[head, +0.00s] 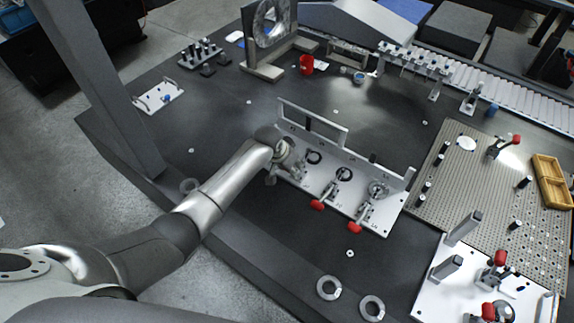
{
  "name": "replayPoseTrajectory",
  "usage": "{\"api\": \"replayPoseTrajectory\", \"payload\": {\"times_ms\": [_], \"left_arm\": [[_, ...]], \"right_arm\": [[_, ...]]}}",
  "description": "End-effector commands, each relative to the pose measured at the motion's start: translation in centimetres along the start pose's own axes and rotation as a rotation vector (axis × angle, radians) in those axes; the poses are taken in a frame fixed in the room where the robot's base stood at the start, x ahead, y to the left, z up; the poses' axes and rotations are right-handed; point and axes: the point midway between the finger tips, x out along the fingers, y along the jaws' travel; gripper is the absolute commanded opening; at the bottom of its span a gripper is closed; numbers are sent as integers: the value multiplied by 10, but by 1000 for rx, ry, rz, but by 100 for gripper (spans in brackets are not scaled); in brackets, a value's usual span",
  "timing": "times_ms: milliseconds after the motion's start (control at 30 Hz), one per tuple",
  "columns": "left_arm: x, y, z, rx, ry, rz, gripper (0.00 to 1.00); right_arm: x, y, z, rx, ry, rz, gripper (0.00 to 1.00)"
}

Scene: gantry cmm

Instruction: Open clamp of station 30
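A white fixture plate (329,209) with an upright back panel (345,150) carries a row of toggle clamps. The middle clamp (341,177) and the right clamp (375,192) have red handles (317,204) (355,227) that point toward the front edge. Small labels mark the stations, but they are too small to read surely. My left gripper (285,173) is at the left end of the plate, over or beside the leftmost clamp (302,171). It covers part of that clamp, and no red handle shows there. Its fingers are too small to judge. My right gripper is out of view.
A perforated plate (480,190) lies to the right, with a wooden tray (550,180). Another white clamp fixture (430,290) is at front right. Metal rings (329,287) lie at the front. A grey column (100,90) stands left.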

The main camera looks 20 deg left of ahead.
Motion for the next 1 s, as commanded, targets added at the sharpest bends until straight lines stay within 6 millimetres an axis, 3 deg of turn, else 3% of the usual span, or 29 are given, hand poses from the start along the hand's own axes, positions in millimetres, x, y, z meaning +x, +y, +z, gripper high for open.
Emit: {"api": "replayPoseTrajectory", "payload": {"times_ms": [133, 500, 1000], "left_arm": [[0, 0, -12, -1, -98, 0, 0], [1, 0, -34, 0, -75, -1, 0], [2, 0, -39, 1, -75, 0, 0]], "right_arm": [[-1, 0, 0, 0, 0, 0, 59], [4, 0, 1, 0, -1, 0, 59], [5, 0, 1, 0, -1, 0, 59]]}}
